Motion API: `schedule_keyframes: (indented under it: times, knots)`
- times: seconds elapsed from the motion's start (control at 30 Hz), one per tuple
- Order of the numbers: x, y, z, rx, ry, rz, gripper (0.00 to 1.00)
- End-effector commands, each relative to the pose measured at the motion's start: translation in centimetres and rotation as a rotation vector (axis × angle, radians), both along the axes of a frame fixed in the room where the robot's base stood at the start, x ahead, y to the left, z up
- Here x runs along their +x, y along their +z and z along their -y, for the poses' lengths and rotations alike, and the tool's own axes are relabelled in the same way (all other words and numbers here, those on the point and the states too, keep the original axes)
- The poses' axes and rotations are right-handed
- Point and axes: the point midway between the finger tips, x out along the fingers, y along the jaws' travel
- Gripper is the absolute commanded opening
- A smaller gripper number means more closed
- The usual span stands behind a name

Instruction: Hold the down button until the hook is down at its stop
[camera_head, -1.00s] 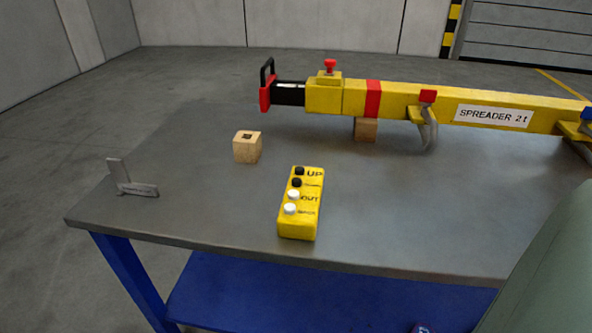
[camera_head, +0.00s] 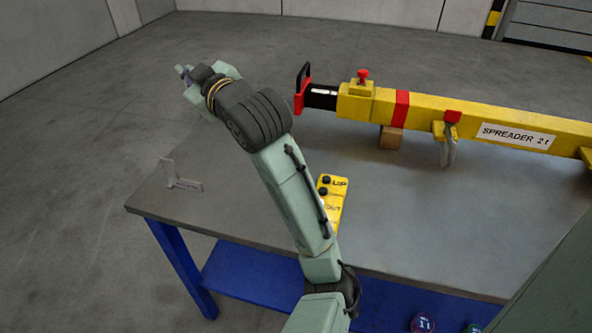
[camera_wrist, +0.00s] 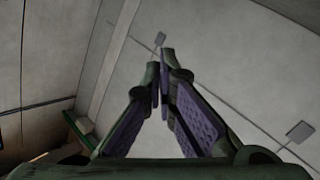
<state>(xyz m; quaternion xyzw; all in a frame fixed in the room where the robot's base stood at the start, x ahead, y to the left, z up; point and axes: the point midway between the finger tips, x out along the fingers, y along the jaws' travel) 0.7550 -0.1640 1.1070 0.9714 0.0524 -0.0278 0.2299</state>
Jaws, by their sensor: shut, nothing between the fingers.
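The yellow button box (camera_head: 335,206) lies on the grey table, its left side partly hidden by my arm. Its black button beside the word UP (camera_head: 325,180) shows, with a second black button (camera_head: 323,191) just below it; the lower white buttons are covered. My gripper (camera_head: 183,74) is raised at the upper left, beyond the table's left side and well apart from the box. In the wrist view, my fingers (camera_wrist: 160,55) meet at the tips, shut and empty, against pale grey surfaces. A grey hook (camera_head: 447,154) hangs under the yellow spreader beam; no other hook shows.
The spreader beam (camera_head: 440,110) spans the table's back right, with a wooden block (camera_head: 391,138) under it. A metal square (camera_head: 182,180) stands on the table (camera_head: 420,220) at left. Round items (camera_head: 423,323) sit on the blue lower shelf (camera_head: 240,272).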

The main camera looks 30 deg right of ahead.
Motion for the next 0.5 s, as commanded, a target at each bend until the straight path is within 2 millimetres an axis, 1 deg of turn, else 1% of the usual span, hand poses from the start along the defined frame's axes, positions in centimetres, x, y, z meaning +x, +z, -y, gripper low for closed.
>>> schedule_keyframes:
  times: [0.03, 0.17, 0.23, 0.37, 0.4, 0.5]
  knots:
    - [-1.0, -0.1, 2.0, -0.046, -0.02, -0.034, 0.0]
    - [-3.6, -1.5, 5.5, -0.152, -0.033, -0.14, 0.0]
    - [-5.3, -2.7, 7.6, -0.204, -0.042, -0.213, 0.0]
    - [-9.6, -5.7, 11.7, -0.277, -0.062, -0.381, 0.0]
    - [-11.0, -6.7, 12.8, -0.289, -0.065, -0.433, 0.0]
    - [-14.3, -8.9, 15.1, -0.3, -0.075, -0.546, 0.0]
